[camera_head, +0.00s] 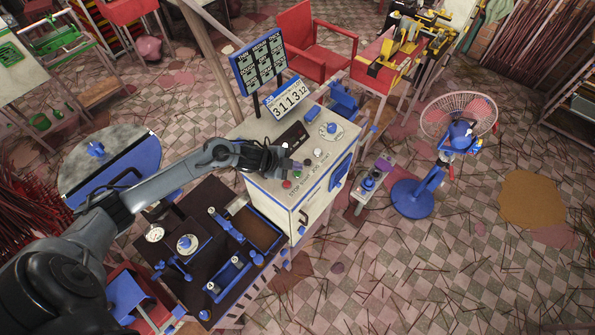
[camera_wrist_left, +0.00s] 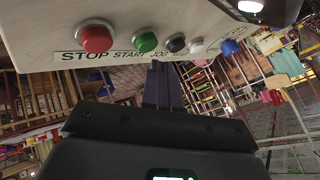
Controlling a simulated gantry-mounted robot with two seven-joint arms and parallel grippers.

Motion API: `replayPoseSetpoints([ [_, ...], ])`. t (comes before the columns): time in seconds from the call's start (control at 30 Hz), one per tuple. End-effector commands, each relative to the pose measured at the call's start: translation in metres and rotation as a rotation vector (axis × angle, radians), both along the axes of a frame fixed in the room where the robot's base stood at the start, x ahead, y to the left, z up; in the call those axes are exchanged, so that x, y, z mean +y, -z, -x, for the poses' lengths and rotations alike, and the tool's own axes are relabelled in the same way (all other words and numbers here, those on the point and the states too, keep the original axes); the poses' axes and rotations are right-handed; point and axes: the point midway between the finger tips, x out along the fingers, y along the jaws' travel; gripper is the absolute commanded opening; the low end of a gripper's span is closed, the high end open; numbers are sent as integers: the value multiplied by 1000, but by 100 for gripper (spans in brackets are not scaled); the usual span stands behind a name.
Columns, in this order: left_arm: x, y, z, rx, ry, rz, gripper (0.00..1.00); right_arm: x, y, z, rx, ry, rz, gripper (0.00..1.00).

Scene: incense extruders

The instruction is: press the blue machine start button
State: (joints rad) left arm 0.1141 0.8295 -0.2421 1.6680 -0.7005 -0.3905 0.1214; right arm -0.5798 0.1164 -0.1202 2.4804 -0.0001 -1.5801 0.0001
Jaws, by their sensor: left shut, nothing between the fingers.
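The cream machine with blue parts (camera_head: 265,126) stands at the centre of the head view. Its panel in the left wrist view carries a red button (camera_wrist_left: 95,37) over STOP, a green start button (camera_wrist_left: 146,42) over START, and darker and white buttons to their right. The red button also shows in the head view (camera_head: 286,184), with the green one just beside it (camera_head: 296,174). My left gripper (camera_head: 287,161) is shut and empty, close over the button row. In the left wrist view its fingertips (camera_wrist_left: 159,66) lie just below the label strip, slightly right of the green button. Contact is not visible.
A counter sign (camera_head: 289,101) and a blue board (camera_head: 260,62) rise behind the machine. A dark table with blue fixtures (camera_head: 210,250) stands at the front left. A blue fan (camera_head: 457,135) stands right on open tiled floor.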

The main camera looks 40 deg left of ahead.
Motion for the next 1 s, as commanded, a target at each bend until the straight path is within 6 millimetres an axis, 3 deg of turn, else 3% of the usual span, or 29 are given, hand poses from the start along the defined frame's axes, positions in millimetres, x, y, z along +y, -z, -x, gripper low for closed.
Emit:
replayPoseSetpoints([
  [1.0, 0, 9, 0, 0, 0, 0, 0, -2, 4, 0, 1, -6, 8, 29],
])
